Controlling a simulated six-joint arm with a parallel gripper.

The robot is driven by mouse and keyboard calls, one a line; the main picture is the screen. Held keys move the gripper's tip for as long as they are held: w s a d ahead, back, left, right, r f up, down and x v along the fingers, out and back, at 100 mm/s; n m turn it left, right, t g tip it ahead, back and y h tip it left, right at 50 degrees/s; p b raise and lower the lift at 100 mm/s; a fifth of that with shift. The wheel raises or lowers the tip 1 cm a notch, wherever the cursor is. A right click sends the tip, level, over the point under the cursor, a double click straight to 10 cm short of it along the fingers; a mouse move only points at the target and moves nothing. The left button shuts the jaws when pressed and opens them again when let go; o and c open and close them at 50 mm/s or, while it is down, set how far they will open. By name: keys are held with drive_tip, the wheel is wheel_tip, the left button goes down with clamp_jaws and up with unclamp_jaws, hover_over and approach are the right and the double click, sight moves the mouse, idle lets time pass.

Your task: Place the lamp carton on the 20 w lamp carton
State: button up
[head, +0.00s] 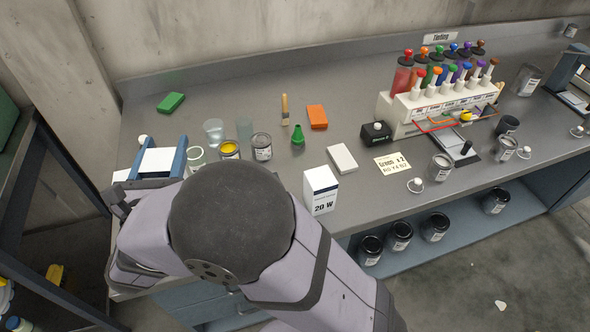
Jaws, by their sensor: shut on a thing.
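The 20 W lamp carton (320,191) stands upright near the bench's front edge, white with "20 W" on its front and a dark band near its top.
A plain white block (342,158) lies just behind the 20 W carton. A yellow paint tin (229,149), a grey tin (262,147), glasses and a green bottle (297,135) stand between gripper and carton. A note (392,163) and black box (376,133) are to the right.

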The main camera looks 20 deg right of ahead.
drive_tip(key=w+d+r+m+g+h+p, duration=0.2)
drive_tip(key=d+r+m+h, duration=0.15)
drive_tip(key=d, duration=0.85)
drive_tip(key=w+d+r+m+g+h+p, duration=0.2)
drive_tip(key=d+r+h, duration=0.25)
drive_tip(key=d, duration=0.65)
drive_tip(key=s+d+m+g+h+p, duration=0.1)
drive_tip(key=s+d+m+g+h, duration=0.4)
drive_tip(key=s+d, duration=0.65)
wheel_tip(320, 180, down, 9)
drive_tip(key=g+y, duration=0.1)
drive_tip(key=shift+w+p, duration=0.3)
drive_tip(key=shift+w, duration=0.1)
drive_tip(key=shift+f, duration=0.3)
drive_tip(key=o, duration=1.1)
